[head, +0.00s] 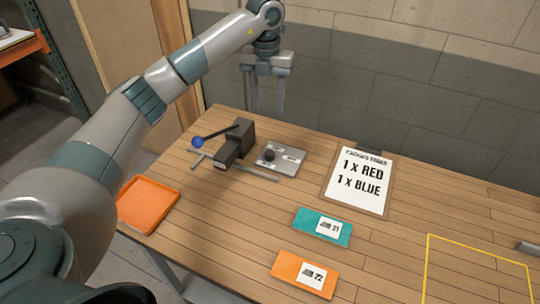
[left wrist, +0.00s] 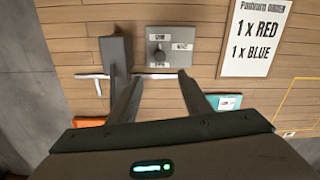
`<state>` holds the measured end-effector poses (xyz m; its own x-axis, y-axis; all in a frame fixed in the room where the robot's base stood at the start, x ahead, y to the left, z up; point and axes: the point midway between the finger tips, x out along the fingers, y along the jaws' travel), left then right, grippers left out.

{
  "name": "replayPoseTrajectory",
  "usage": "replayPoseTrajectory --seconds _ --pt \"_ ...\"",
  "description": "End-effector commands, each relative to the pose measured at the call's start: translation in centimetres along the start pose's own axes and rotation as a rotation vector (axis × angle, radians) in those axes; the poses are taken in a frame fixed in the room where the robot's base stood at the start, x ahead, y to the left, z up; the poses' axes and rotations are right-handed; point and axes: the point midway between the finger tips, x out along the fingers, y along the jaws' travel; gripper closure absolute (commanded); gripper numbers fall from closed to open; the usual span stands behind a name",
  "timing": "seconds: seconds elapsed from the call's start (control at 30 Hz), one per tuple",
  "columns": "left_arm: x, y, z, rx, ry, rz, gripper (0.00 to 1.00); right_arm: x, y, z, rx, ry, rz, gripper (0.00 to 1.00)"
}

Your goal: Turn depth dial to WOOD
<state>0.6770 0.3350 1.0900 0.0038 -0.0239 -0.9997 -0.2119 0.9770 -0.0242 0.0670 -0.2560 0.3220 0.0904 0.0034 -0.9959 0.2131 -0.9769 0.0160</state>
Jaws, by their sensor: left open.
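The depth dial (head: 269,155) is a dark round knob on a grey metal plate (head: 291,168) on the wooden table. In the left wrist view the dial (left wrist: 158,56) sits at the plate's left-middle, with white labels above it and to its right. The label words are too small to read, so I cannot tell the setting. My left gripper (head: 266,108) is open and empty, raised above and behind the plate in the head view. In the left wrist view its two fingers (left wrist: 159,76) point up toward the plate, apart from the dial.
A dark block (head: 241,130) with a blue-ball lever (head: 197,142) stands left of the plate, with thin rods near it. An orange tray (head: 147,203), a clipboard (head: 357,184), a teal card (head: 312,219) and an orange card (head: 289,267) lie around. A wall stands behind.

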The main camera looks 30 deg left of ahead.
Motion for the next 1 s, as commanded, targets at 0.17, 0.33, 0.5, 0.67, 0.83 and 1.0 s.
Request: replayPoseTrajectory --seconds 0.17,0.33,0.5,0.67,0.83,1.0 --pt "0.5 0.0 0.0 0.000 -0.001 0.000 0.55 0.5 0.0 0.1 0.000 0.000 0.000 0.69" --pt "0.4 0.0 0.0 0.000 0.000 0.000 0.55 0.4 0.0 0.1 0.000 0.000 0.000 0.69" --pt "0.5 0.0 0.0 0.000 0.000 0.000 0.55 0.4 0.0 0.1 0.000 0.000 0.000 0.69" --pt "1.2 0.0 0.0 0.000 0.001 0.000 0.55 0.1 0.0 0.0 0.000 0.000 0.000 0.69" --pt "3.0 0.0 -0.1 0.000 0.004 0.000 0.55 -0.6 0.0 0.0 0.000 0.000 0.000 0.69" --pt "5.6 0.0 -0.1 0.000 0.004 0.000 0.55 -1.5 0.0 -0.1 0.000 0.000 0.000 0.69"
